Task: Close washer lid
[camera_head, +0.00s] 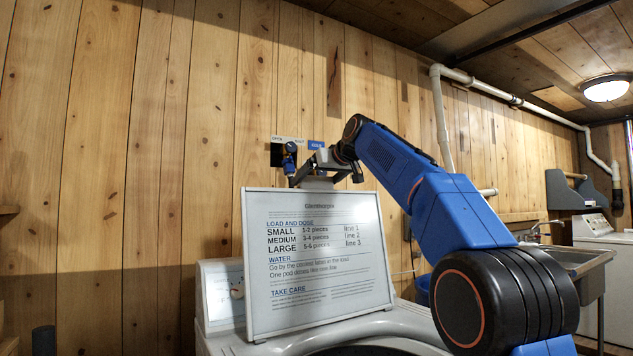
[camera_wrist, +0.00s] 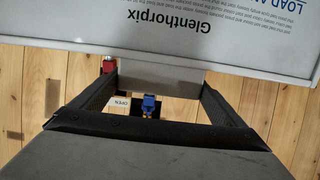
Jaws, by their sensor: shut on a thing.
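The washer (camera_head: 212,335) stands at the lower middle of the head view with its top opening partly in view. Its lid (camera_head: 320,262) stands up, leaning a little back, its white printed inner face toward the camera. My gripper (camera_head: 318,174) is at the lid's top edge. In the wrist view, my gripper (camera_wrist: 160,82) has its two dark fingers on either side of a grey tab (camera_wrist: 162,74) on the lid's edge, shut on it. The lid's printed face (camera_wrist: 215,35) fills the top of that view. The lid's hinge is not clearly seen.
A plank wall (camera_head: 130,180) rises close behind the washer. A red valve (camera_wrist: 108,65) and a blue valve (camera_wrist: 149,103) are on the wall behind the gripper, near an "OPEN" label (camera_wrist: 121,102). A sink (camera_head: 575,262) and another white machine (camera_head: 600,232) stand at the right.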

